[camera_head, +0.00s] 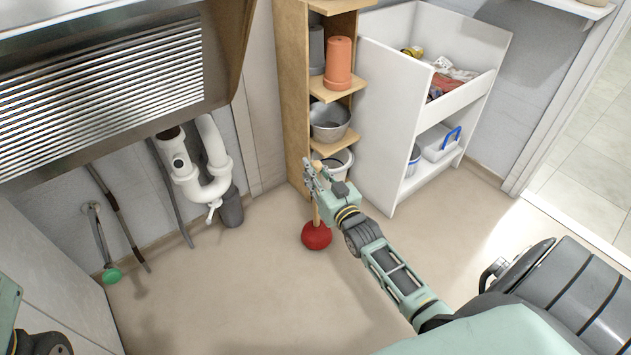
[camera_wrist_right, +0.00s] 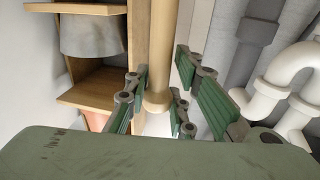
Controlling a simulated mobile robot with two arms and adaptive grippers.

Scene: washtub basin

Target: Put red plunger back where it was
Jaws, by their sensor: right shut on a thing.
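The red plunger (camera_head: 316,236) is upright in the head view, with its red cup down, low over or on the floor in front of the wooden shelf. I cannot tell if the cup touches the floor. My right gripper (camera_head: 313,178) is shut on its wooden handle near the upper end and partly covers it. In the right wrist view the pale handle (camera_wrist_right: 163,50) runs between the fingers of my right gripper (camera_wrist_right: 160,88), with its rounded end near the palm. My left gripper is out of view.
A wooden shelf (camera_head: 293,95) with pots and a metal bowl (camera_head: 330,120) stands behind my right gripper. A white cabinet (camera_head: 385,120) is to its right. The floor (camera_head: 235,290) in front is clear.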

